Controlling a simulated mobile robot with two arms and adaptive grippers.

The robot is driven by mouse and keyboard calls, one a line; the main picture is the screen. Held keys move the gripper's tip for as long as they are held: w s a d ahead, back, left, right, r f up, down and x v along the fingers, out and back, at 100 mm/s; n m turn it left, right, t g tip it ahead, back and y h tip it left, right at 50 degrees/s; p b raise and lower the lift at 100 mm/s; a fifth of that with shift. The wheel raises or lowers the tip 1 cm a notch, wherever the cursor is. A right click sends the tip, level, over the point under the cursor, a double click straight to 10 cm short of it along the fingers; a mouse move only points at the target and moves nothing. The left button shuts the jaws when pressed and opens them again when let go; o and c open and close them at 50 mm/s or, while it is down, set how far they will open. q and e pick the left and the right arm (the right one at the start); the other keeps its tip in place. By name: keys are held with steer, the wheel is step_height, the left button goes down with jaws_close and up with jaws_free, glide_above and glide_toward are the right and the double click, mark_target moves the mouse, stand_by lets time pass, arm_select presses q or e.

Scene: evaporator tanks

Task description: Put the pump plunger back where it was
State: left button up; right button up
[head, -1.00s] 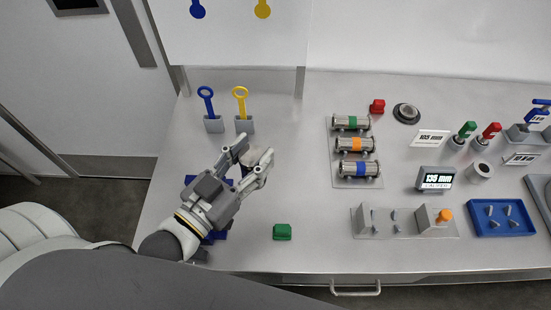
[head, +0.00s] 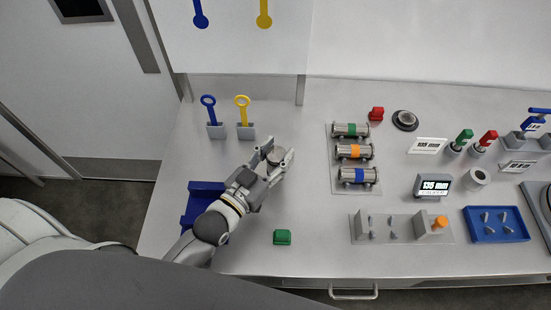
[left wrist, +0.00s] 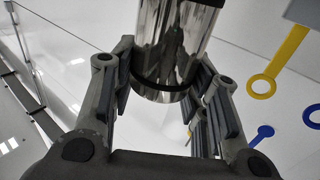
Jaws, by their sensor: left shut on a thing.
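My left gripper (head: 277,158) is shut on a shiny metal cylinder (left wrist: 172,45), which I take to be the pump plunger. In the left wrist view it has a dark ring near its end and sits between the two fingers of the gripper (left wrist: 165,85). In the head view the fingers largely hide it, above the bare bench left of the cylinder rack. A device with a blue handle (head: 538,111) and a grey base stands at the far right. My right gripper is not in view.
A blue tray (head: 189,212) lies partly under my left arm. A green block (head: 282,237) is in front. Blue and yellow ring-handled tools (head: 241,101) stand in grey holders behind. A rack (head: 333,160) holds three banded cylinders. A caliper display (head: 434,187) and blue tray (head: 468,224) are right.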

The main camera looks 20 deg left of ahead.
mark_target(271, 169)
arm_select(q)
steer(key=shift+f, duration=1.1)
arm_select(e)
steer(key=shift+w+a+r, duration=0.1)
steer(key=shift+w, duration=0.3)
arm_select(q)
steer(key=shift+f+b, duration=0.3)
steer(key=shift+f, duration=0.3)
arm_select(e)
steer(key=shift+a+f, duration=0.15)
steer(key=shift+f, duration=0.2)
arm_select(q)
steer(key=shift+s, duration=0.1)
steer(key=o, duration=1.4)
steer(key=shift+f, duration=0.25)
steer(key=shift+s, duration=0.1)
